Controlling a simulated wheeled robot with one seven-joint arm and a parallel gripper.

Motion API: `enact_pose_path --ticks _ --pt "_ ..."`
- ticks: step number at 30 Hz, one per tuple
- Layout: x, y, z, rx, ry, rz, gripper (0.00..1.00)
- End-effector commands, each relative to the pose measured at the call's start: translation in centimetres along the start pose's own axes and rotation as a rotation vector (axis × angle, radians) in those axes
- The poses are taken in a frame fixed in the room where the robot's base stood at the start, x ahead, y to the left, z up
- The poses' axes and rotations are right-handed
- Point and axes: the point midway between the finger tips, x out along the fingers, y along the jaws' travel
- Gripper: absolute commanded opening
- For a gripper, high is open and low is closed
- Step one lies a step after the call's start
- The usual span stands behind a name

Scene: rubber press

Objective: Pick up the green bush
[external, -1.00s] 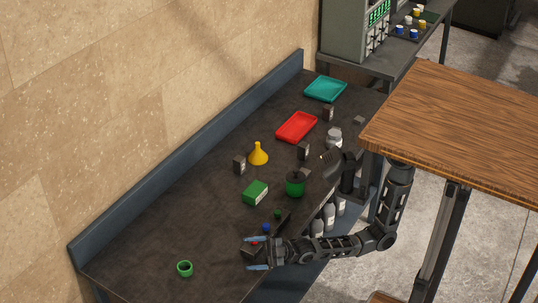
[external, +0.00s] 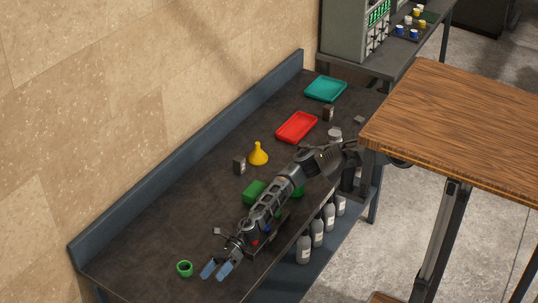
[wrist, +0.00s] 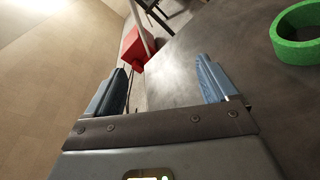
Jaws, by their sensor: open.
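The green bush (external: 184,271) is a short hollow ring standing on the dark bench near its front left end. It also shows at the upper right of the wrist view (wrist: 300,53), cut off by the frame edge. My gripper (external: 216,269) is open, with blue fingers apart and nothing between them. It is just right of the bush in the external view, apart from it. In the wrist view my gripper (wrist: 163,84) has the bush outside its right finger.
A green box (external: 253,190), a yellow funnel (external: 258,155), a red tray (external: 297,127) and a teal tray (external: 325,89) lie farther back. My arm partly covers a green pot. Bottles (external: 304,250) stand on the lower shelf. The bench around the bush is clear.

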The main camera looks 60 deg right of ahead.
Motion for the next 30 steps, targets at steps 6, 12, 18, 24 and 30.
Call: enact_pose_path --ticks 6,12,18,24,30 --pt "-2.9 -6.9 3.6 -0.3 0.089 -0.137 0.86" --pt "-7.3 -11.9 3.7 -0.537 0.162 -0.217 0.86" --pt "-6.1 -12.8 3.2 -0.568 0.173 -0.222 0.86" --pt "-4.2 -13.1 3.2 -0.564 0.172 -0.222 0.86" --pt "-1.4 -13.5 3.0 -0.563 0.172 -0.222 0.86"
